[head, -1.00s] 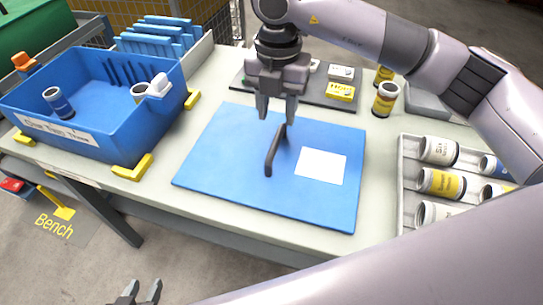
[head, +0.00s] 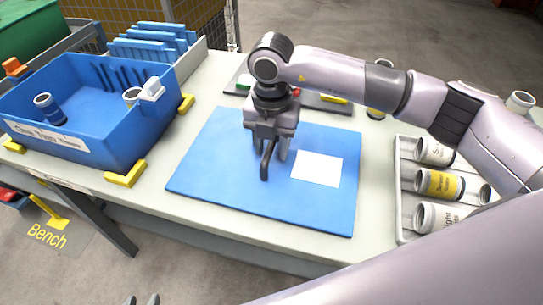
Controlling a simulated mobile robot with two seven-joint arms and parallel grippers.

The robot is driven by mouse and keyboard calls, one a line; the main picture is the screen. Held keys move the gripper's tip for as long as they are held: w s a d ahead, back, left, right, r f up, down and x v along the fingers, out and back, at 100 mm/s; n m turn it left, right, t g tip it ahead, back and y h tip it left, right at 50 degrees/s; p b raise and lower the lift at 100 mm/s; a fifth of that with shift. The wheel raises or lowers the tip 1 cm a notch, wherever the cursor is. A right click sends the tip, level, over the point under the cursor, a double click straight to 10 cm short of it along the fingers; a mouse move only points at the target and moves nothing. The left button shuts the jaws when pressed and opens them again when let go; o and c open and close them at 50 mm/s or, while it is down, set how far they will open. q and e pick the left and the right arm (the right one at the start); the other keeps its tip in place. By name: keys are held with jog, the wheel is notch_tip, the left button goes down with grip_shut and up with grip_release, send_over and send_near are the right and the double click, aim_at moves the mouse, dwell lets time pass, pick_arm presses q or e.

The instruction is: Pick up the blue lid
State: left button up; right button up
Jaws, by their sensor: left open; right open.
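The blue lid (head: 220,185) is a flat blue panel lying on the bench, with a white label (head: 316,168) on its right half. A dark upright handle (head: 265,162) stands near its middle. My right gripper (head: 271,155) points down over the lid, its open fingers at the handle and partly hiding it. I cannot tell whether the fingers touch the handle.
A blue tote (head: 120,150) with a few jars stands on the left between yellow corner stops (head: 126,174). A rack of jars (head: 398,200) is on the right. A dark mat (head: 335,104) lies behind the lid. Blue dividers (head: 150,45) stand at the back left.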

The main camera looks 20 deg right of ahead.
grip_shut()
jog(key=shift+r, duration=0.2)
